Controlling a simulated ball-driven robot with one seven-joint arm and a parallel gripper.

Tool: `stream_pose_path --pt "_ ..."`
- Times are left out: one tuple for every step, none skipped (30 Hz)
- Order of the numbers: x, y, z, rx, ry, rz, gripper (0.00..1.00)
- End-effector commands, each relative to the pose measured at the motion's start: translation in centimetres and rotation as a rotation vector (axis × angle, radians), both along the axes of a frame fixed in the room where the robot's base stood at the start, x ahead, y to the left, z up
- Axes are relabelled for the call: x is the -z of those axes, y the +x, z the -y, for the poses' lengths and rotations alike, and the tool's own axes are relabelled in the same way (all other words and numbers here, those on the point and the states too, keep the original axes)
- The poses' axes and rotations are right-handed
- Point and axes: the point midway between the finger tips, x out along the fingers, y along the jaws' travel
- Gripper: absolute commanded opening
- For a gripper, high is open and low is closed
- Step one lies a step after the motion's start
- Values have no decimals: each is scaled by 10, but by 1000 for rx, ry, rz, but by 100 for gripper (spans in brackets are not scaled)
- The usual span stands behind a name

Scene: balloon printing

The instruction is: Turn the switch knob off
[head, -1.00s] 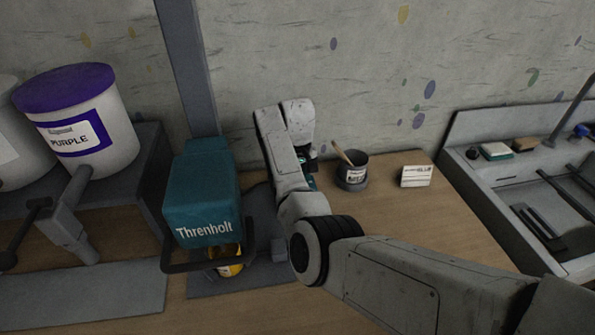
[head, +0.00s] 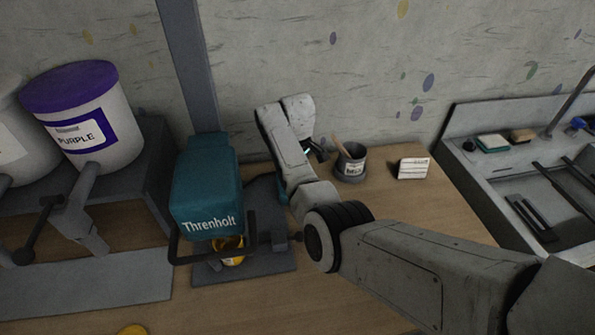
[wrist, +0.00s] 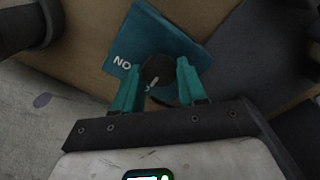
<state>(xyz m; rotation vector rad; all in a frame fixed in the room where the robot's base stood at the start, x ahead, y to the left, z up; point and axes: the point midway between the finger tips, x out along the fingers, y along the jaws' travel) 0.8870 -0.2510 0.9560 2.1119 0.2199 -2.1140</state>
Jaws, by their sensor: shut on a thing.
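The switch knob (wrist: 157,70) is dark and round in the wrist view. It sits on a teal panel (wrist: 185,45) with white lettering that reads "NO", partly covered. My gripper (wrist: 160,76) has its teal fingers on either side of the knob and is shut on it. In the head view the knob and fingertips are hidden behind my arm, just right of the teal Threnholt machine (head: 207,190).
A yellow item (head: 230,250) sits under the machine behind its dark bar. A purple-lidded bucket (head: 80,110) stands left. A dark cup (head: 350,165) and a small white-faced box (head: 412,168) stand right of my arm. A grey sink (head: 480,150) is at far right.

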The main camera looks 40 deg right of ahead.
Motion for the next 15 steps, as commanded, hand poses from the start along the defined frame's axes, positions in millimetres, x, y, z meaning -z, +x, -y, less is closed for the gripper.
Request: stream_pose_path --pt "-2 2 0 -3 -2 6 11" --pt "-2 2 0 -3 -2 6 11" --pt "-2 2 0 -3 -2 6 11" --pt "-2 2 0 -3 -2 6 11" --pt "-2 2 0 -3 -2 6 11" --pt "-2 2 0 -3 -2 6 11" --pt "-2 2 0 -3 -2 6 44" --pt "-2 2 0 -3 -2 6 47" --pt "-2 2 0 -2 -2 6 51" --pt "-2 2 0 -2 -2 6 54" --pt "-1 2 0 -2 -2 5 56" --pt "-1 1 0 -1 -1 4 60" --pt "-1 1 0 -1 -1 3 63" --pt "-1 1 0 -1 -1 3 66" --pt "-1 1 0 -1 -2 2 67"
